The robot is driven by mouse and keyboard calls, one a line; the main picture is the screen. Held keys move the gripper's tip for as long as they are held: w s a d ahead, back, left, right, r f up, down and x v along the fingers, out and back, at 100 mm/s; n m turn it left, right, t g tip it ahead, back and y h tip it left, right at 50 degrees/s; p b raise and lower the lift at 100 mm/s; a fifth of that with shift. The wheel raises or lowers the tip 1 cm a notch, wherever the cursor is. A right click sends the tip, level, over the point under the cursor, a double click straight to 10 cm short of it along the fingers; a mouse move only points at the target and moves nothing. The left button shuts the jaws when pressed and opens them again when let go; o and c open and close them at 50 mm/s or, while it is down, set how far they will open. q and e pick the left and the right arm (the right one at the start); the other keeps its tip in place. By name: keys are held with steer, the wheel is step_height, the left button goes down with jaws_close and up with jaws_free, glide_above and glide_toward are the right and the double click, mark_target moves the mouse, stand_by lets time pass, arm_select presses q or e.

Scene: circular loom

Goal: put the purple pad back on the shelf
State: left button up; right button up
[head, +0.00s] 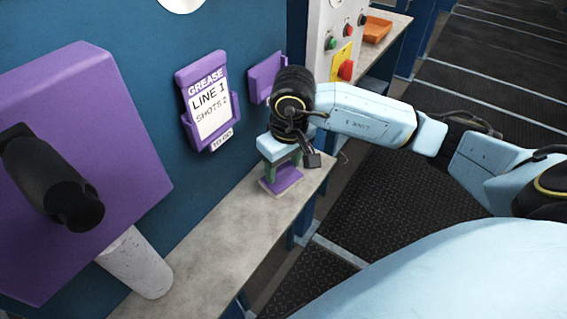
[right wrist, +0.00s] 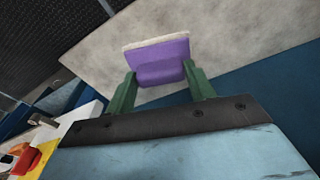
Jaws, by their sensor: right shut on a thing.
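The purple pad (head: 283,181) is at the end of the grey shelf (head: 225,228), low over or touching its top; I cannot tell which. My right gripper (head: 282,167) points down and is shut on the pad's raised middle part. In the right wrist view the two green fingers (right wrist: 160,88) stand on either side of the purple pad (right wrist: 160,60), whose pale edge shows at the far side. The grey shelf top (right wrist: 230,30) lies behind it. My left gripper is not in view.
A purple holder with a card marked GREASE LINE 1 (head: 209,105) hangs on the blue wall. A big purple block with a black handle (head: 50,180) and a pale cylinder (head: 136,264) are at the left. A control panel with a red button (head: 346,70) stands behind my right arm. The shelf's near part is clear.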

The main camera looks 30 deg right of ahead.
mark_target(288, 182)
steer(key=o, duration=1.1)
step_height(288, 182, up, 13)
steer(key=s+b, duration=0.1)
steer(key=shift+s+d, duration=0.15)
steer(key=shift+s, duration=0.15)
steer(key=shift+r, duration=0.1)
